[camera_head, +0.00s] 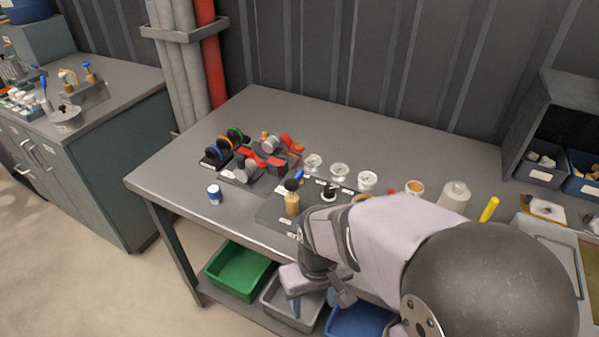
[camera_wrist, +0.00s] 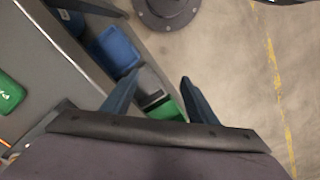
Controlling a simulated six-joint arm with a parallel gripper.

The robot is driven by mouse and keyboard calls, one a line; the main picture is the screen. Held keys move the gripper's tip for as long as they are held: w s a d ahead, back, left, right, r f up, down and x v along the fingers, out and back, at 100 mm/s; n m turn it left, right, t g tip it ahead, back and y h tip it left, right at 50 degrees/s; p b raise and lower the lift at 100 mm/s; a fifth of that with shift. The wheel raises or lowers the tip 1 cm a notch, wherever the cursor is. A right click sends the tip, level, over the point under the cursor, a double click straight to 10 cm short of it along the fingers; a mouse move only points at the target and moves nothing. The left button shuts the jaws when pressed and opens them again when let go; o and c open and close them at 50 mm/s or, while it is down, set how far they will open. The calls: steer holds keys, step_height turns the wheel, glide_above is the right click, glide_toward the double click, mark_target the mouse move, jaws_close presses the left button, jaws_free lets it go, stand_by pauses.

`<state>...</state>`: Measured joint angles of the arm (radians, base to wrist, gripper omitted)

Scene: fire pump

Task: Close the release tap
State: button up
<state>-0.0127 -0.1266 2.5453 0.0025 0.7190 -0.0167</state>
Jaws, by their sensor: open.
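On the main table in the head view stands a dark assembly with red handles (camera_head: 270,157) and round grey fittings. I cannot tell which part of it, if any, is the release tap. Brass fittings with blue handles (camera_head: 86,68) stand on the left bench. My gripper (camera_wrist: 160,76) is open and empty in the wrist view, its two dark blue fingers apart and pointing toward the floor and bins. In the head view my arm hangs over the table's front edge, hiding part of the tabletop, and the gripper is low in front of it, well away from the red-handled assembly.
Green (camera_head: 240,271), grey (camera_head: 291,301) and blue (camera_head: 361,319) bins sit under the table. Several gauges (camera_head: 340,171), a wooden-handled tool (camera_head: 292,204) and a small blue-and-white can (camera_head: 214,194) stand on top. The back of the tabletop is clear.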

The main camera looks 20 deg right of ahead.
steer(key=w+a+f+n+y+b, duration=0.1)
steer(key=w+a+f+n+b, duration=0.15)
steer(key=w+a, duration=0.35)
steer(key=w+a+f+n+b, duration=0.1)
steer(key=w+a+n+b, duration=0.25)
steer(key=a, duration=0.35)
steer(key=w+a+r+t+y+p, duration=0.1)
steer(key=w+a+r+t+p, duration=0.1)
steer(key=w+a+r, duration=0.35)
steer(key=w+a+r+t+y+p, duration=0.1)
steer(key=w+a+r+t+p, duration=0.15)
steer(key=w, duration=0.65)
steer(key=w+a+r+t+p, duration=0.2)
steer(key=w+a+r+p, duration=0.1)
steer(key=w+a, duration=0.3)
steer(key=w+d+r+h+p, duration=0.1)
steer(key=w+d+r+p, duration=0.35)
steer(key=d, duration=0.45)
steer(key=w+d+r+p, duration=0.4)
steer(key=w+d, duration=0.2)
steer(key=d, duration=0.2)
steer(key=n+g+y+p, duration=0.1)
steer(key=n+g+p, duration=0.1)
steer(key=n+g, duration=0.1)
glide_toward(299, 173)
steer(key=f, duration=0.1)
steer(key=shift+p+x, duration=1.3)
steer(key=shift+x, duration=2.25)
